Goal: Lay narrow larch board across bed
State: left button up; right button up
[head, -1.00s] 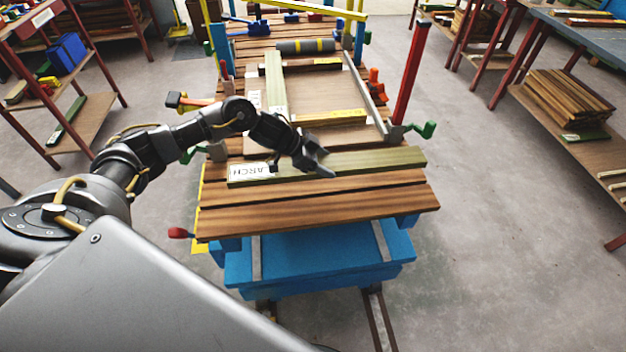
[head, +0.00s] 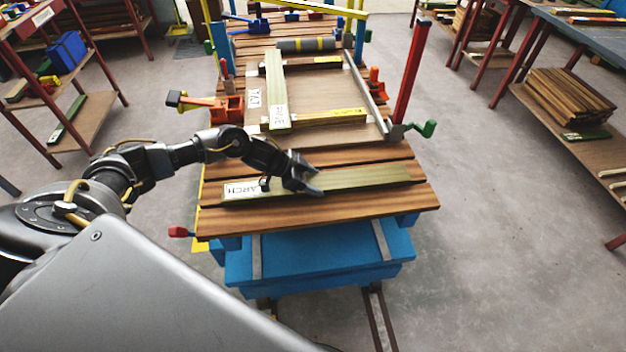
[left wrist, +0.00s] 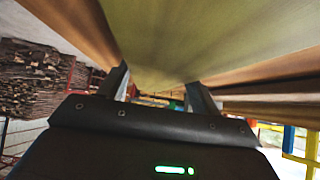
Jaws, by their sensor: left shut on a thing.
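The narrow larch board (head: 365,180) is pale green with a white label ending in "ARCH" at its left end. It lies crosswise over the near slats of the wooden bed (head: 320,209); I cannot tell whether it touches them. My left gripper (head: 308,183) is shut on the board near its middle and hides part of it. In the left wrist view the board (left wrist: 200,40) fills the top, between the two fingers of the left gripper (left wrist: 160,90). My right gripper is not in view.
A red post (head: 411,75) and a green-handled clamp (head: 421,129) stand at the right. An orange clamp (head: 225,106) is at the left.

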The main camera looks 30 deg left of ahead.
pick_arm(q)
jog(key=o, duration=1.6)
jog(key=shift+f, duration=0.1)
jog(key=shift+c, duration=0.2)
jog(key=v, duration=1.2)
jog(key=shift+r, duration=0.2)
